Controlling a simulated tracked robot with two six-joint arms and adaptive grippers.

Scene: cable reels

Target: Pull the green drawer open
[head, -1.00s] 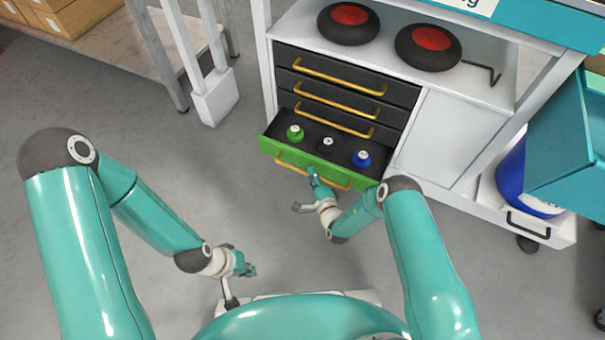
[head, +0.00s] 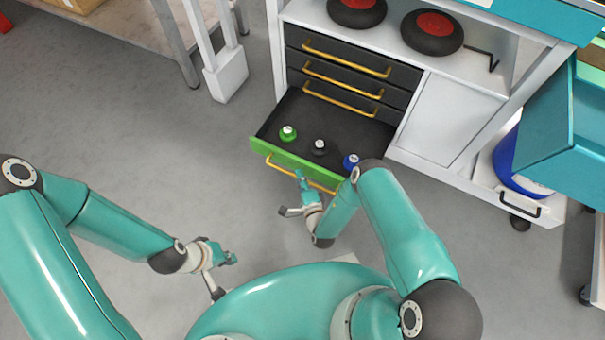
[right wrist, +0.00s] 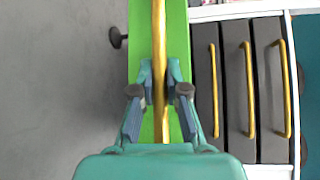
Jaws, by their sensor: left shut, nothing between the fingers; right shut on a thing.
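The green drawer (head: 262,150) is the lowest in the white cabinet and stands well open. In it are a green reel (head: 288,133), a black reel (head: 319,147) and a blue reel (head: 351,161). My right gripper (head: 302,178) is at the drawer's front, shut on its yellow handle (head: 283,173). In the right wrist view the handle (right wrist: 158,50) runs between the fingers of the right gripper (right wrist: 159,82), in front of the green drawer front (right wrist: 176,40). My left gripper (head: 232,259) is shut and empty over the floor, left of the drawer.
Several closed dark drawers (head: 345,78) with yellow handles sit above the green one. Two black reels with red centres (head: 432,32) lie on the cabinet top. A teal bin (head: 560,130) and a blue drum (head: 508,165) stand at right. The floor left of the drawer is clear.

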